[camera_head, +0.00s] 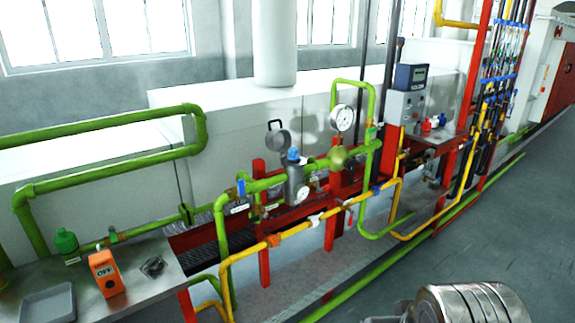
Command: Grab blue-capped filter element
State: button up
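A blue cap (293,154) shows at the top of a grey upright cylindrical housing (295,184) on the green pipework, near the middle of the view. The part below the cap is hidden inside the housing. A round dark lid (278,139) stands raised just left of and behind the cap. Small red, white and blue items (433,122) stand on a grey shelf at the right; they are too small to tell apart. My gripper's fingers are not seen. A metal cylindrical part at the bottom right looks like my arm, well apart from the housing.
Green pipes (105,118) and a yellow pipe (270,240) run around the housing, with red posts (263,265). A gauge (342,117) stands behind it. A metal table (150,285) at bottom left holds an orange box (106,273) and a grey tray (48,304). The floor (480,225) at right is clear.

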aim_at(293, 157)
jog(key=u, duration=1.05)
jog(key=i, duration=1.45)
jog(key=u, duration=0.05)
